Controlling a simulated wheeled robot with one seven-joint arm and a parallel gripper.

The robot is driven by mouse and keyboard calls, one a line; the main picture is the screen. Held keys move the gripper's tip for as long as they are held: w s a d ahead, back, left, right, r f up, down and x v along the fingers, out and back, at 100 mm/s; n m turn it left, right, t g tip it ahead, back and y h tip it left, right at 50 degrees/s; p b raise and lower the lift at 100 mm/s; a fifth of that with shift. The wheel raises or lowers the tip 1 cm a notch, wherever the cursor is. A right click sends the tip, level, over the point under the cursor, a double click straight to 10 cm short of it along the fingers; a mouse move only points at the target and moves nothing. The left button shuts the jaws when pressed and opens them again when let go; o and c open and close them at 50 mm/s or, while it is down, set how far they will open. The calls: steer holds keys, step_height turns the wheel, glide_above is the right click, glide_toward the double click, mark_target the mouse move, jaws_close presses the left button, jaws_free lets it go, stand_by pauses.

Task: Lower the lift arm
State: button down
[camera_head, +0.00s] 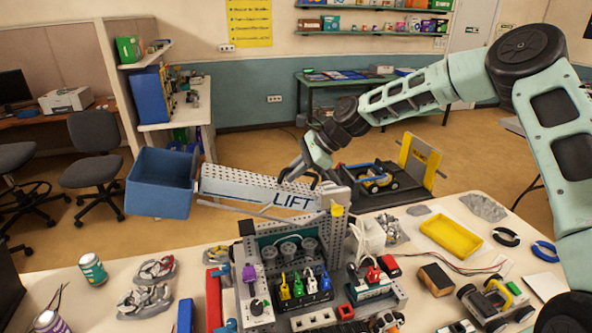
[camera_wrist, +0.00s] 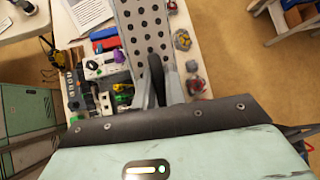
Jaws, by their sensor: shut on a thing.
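The lift arm (camera_head: 240,188) is a long grey perforated beam marked LIFT. In the head view it reaches left from the control rig (camera_head: 290,245), roughly level above the table. A blue bin (camera_head: 160,183) is at its left end, past the table's far edge. My gripper (camera_head: 302,180) is at the beam near the LIFT lettering, with its fingers over the upper edge. In the wrist view my gripper (camera_wrist: 165,92) is shut on the perforated beam (camera_wrist: 146,40). The exact contact is partly hidden by the fingers.
Below the beam, the table (camera_head: 75,270) holds cans, wrapped parts and a red block (camera_head: 213,295). A yellow tray (camera_head: 450,236), cable rings and a small wheeled robot (camera_head: 495,300) lie to the right. Chairs stand at the far left. Floor behind the bin is open.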

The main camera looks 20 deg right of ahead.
mark_target(282, 185)
steer(key=a+f+h, duration=0.1)
steer(key=f, duration=0.1)
steer(key=a+f+h+b, duration=0.1)
steer(key=a+f+h, duration=0.1)
steer(key=shift+s+a, duration=0.1)
steer(key=shift+a, duration=0.15)
steer(key=shift+a+f+h, duration=0.2)
steer(key=shift+f+h, duration=0.25)
steer(key=shift+f, duration=0.05)
steer(key=shift+a+f+h, duration=0.2)
steer(key=shift+f+h, duration=0.25)
steer(key=shift+f, duration=0.05)
steer(key=c, duration=1.5)
jaws_free()
steer(key=shift+a+f, duration=0.1)
steer(key=shift+o, duration=0.2)
steer(key=b+v, duration=0.6)
steer(key=v, duration=1.1)
steer(key=shift+r, duration=0.3)
